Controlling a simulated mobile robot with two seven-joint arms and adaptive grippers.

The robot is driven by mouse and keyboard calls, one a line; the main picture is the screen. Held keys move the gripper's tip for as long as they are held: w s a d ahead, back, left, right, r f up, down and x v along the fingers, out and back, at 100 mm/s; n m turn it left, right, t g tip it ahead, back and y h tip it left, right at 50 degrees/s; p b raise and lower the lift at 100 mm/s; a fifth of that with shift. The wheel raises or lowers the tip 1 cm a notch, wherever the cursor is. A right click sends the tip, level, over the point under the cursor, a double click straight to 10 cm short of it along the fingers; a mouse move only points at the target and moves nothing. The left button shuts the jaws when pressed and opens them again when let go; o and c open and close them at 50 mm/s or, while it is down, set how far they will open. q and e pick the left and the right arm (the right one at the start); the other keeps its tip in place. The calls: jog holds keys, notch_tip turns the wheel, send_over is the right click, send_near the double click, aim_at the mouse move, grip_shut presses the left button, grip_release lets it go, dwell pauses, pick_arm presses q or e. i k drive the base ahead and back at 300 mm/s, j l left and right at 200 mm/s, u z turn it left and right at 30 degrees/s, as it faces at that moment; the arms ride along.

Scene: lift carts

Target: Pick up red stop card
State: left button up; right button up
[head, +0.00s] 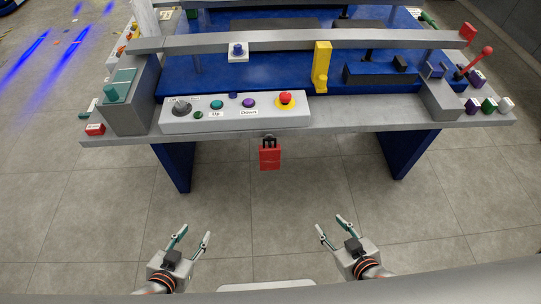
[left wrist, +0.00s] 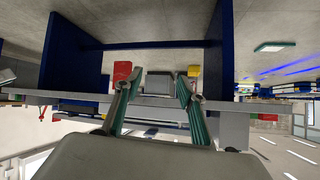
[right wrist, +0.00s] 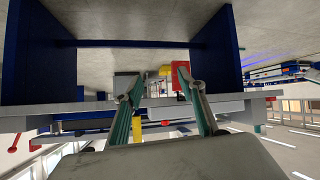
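The red stop card (head: 270,157) hangs from a dark clip at the front edge of the lift cart (head: 350,122), below the control panel. It also shows in the left wrist view (left wrist: 122,71) and in the right wrist view (right wrist: 181,77), partly behind a finger in each. My left gripper (head: 195,234) is open and empty, below and left of the card in the head view. My right gripper (head: 330,224) is open and empty, below and right of it. Both are apart from the card and the cart.
The control panel (head: 235,117) with buttons and a red emergency knob (head: 285,98) sits above the card. A yellow part (head: 322,67) stands behind it. Blue legs (head: 175,165) and (head: 408,152) flank the card. The floor between grippers and cart is clear.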

aim_at(269, 158)
jog(key=j+z, duration=0.1)
jog(key=z, duration=0.25)
jog(key=j+z, duration=0.15)
jog(key=z, duration=0.2)
jog(key=j+z, duration=0.15)
jog(key=z, duration=0.25)
jog(key=j+z, duration=0.25)
jog(key=j, duration=0.2)
jog(key=k+j+z, duration=0.15)
jog(key=j+z, duration=0.15)
jog(key=j, duration=0.15)
jog(key=k+j, duration=0.1)
jog(key=j, duration=0.25)
jog(key=k+j+z, duration=0.1)
jog(key=j, duration=0.3)
jog(key=k+j, duration=0.15)
jog(key=j, duration=0.2)
jog(key=k+j, duration=0.15)
jog(key=j, duration=0.25)
jog(key=z, duration=0.05)
